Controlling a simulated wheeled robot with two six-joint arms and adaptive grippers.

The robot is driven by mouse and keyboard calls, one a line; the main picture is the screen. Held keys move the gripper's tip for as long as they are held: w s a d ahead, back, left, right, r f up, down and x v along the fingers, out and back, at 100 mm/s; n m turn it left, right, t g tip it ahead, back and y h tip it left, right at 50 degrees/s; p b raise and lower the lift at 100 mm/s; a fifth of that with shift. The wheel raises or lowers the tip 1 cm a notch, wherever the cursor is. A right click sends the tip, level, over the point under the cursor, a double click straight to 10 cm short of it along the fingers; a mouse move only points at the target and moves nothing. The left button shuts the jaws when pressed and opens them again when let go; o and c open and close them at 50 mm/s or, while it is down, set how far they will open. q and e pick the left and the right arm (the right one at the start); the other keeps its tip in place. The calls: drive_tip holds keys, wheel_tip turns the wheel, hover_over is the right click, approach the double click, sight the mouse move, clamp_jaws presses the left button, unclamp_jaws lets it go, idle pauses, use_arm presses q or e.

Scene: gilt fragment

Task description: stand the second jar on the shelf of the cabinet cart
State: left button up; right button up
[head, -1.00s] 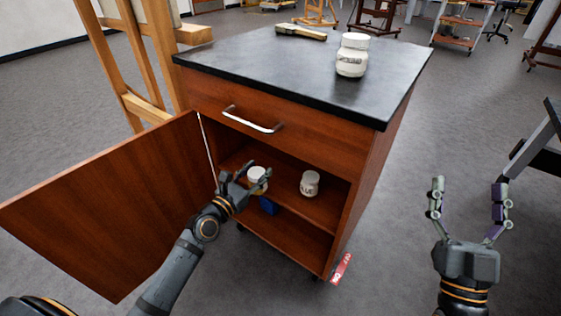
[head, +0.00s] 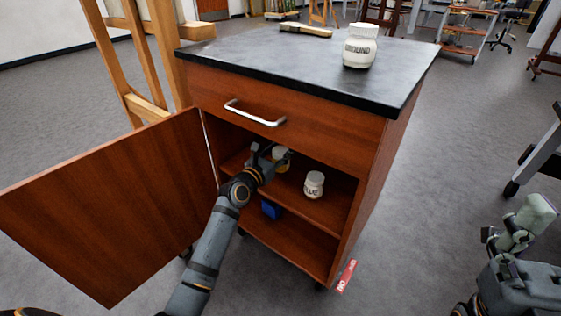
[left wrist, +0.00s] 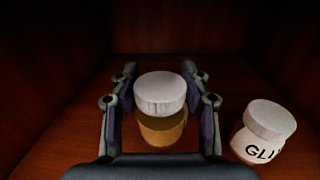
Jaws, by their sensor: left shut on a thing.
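My left gripper (head: 272,152) reaches through the open door into the cabinet cart (head: 290,129). It is shut on a jar (left wrist: 162,125) with a white lid and an amber body. In the head view the gripper partly hides this jar (head: 283,162). The jar is upright over the shelf (head: 327,213), and I cannot tell whether its base touches it. A second white-lidded jar, labelled GLUE (head: 314,185), stands on the shelf to its right, apart from it; it also shows in the left wrist view (left wrist: 264,133). My right gripper (head: 527,222) is at the lower right, seen edge-on.
A white jar labelled GROUND (head: 360,47) and a brush (head: 305,30) are on the black top (head: 250,57). The open door (head: 110,205) extends left. A blue object (head: 270,209) lies below the shelf. A wooden easel (head: 140,60) stands behind the door.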

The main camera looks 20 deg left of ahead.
use_arm(q)
wheel_tip(320, 180, down, 4)
drive_tip(key=b, duration=0.3)
drive_tip(key=shift+r, duration=0.25)
drive_tip(key=shift+f, duration=0.15)
drive_tip(key=o, duration=1.3)
